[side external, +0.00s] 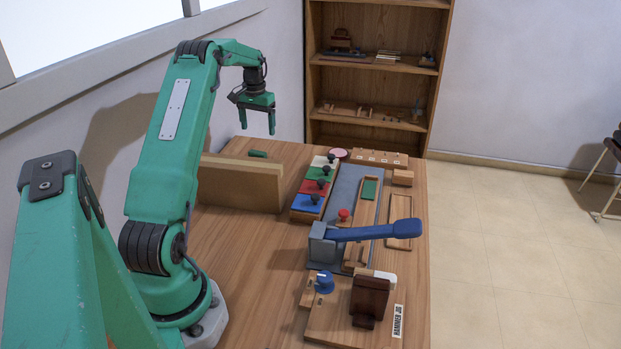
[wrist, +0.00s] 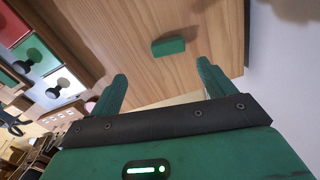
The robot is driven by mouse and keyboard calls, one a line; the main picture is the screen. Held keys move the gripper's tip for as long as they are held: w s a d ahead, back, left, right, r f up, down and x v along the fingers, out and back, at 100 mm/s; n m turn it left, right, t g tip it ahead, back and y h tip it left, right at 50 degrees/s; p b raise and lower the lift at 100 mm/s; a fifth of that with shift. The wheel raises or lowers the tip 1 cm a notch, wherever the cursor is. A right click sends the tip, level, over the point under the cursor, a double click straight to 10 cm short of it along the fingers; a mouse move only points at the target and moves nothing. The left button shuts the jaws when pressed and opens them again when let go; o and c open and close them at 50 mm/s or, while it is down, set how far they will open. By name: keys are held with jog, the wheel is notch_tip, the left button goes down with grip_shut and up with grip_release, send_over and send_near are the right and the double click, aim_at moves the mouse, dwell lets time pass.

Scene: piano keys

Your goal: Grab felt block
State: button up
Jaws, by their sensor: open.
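A small dark green block (side external: 257,154), which looks like the felt block, lies on the wooden table behind an upright wooden board. It also shows in the wrist view (wrist: 169,46), lying flat on the wood beyond my fingertips and roughly between their lines. My gripper (side external: 257,125) is open and empty, pointing down, raised above the table at the far left. In the wrist view its two green fingers (wrist: 162,72) stand wide apart, and neither touches the block.
The upright wooden board (side external: 245,185) stands in front of the block. A row of coloured panels with black knobs (side external: 321,182), a pink disc (side external: 339,153) and a jig with a blue lever (side external: 375,232) stand to the right. The wall is close on the left.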

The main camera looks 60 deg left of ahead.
aim_at(257, 152)
jog(key=shift+s+a+f, duration=0.45)
jog(key=shift+a+f, duration=0.35)
jog(key=shift+a, duration=0.05)
jog(key=shift+w+d+f, duration=0.1)
jog(key=shift+f, duration=1.85)
jog(key=shift+d+f, duration=0.1)
jog(key=shift+f, duration=1.85)
jog(key=c, duration=1.1)
